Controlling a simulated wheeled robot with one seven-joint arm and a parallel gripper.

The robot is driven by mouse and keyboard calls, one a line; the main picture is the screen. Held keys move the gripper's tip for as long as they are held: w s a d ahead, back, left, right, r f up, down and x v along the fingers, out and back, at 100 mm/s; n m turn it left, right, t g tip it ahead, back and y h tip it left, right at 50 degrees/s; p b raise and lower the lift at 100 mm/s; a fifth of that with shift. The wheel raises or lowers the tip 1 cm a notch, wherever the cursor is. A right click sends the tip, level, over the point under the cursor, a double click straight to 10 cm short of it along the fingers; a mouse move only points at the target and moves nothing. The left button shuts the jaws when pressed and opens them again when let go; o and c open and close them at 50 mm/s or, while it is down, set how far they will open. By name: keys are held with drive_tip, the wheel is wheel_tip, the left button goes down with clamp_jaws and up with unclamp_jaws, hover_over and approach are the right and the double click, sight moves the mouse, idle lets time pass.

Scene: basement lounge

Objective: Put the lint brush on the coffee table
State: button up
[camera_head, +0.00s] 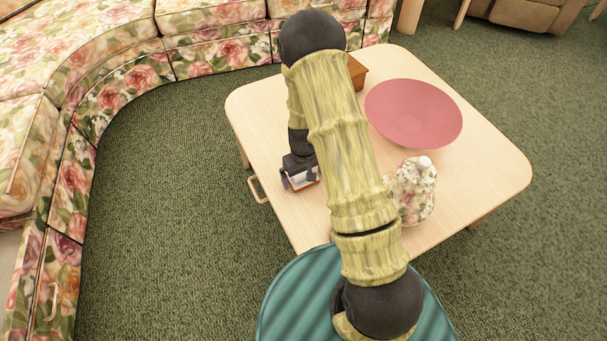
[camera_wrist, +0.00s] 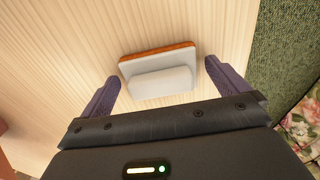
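The lint brush (camera_wrist: 160,78), pale grey-white with an orange-brown edge, shows in the wrist view against the light wood of the coffee table (camera_wrist: 60,50). It appears to rest on the tabletop. My gripper (camera_wrist: 161,72) is open, with one dark finger on each side of the brush. In the head view my gripper (camera_head: 301,179) is low over the left edge of the coffee table (camera_head: 480,165), and the white of the brush (camera_head: 303,178) shows between the fingers.
A floral jar with a white lid (camera_head: 414,190) is right of my arm. A floral sofa (camera_head: 120,75) curves around the left and back; green carpet (camera_head: 165,190) lies between.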

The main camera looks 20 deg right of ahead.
wheel_tip(320, 180, up, 12)
drive_tip(key=p, duration=0.4)
drive_tip(key=shift+r+p, duration=0.15)
drive_tip(key=shift+p, duration=0.15)
drive_tip(key=shift+r, duration=0.1)
wheel_tip(320, 180, up, 11)
drive_tip(key=m+t, duration=0.1)
hover_over(304, 174)
drive_tip(key=s, duration=0.6)
drive_tip(key=s+r+m+t, duration=0.1)
drive_tip(key=s+r, duration=0.5)
drive_tip(key=s, duration=0.2)
drive_tip(key=shift+d+t, duration=0.2)
drive_tip(key=shift+t, duration=0.1)
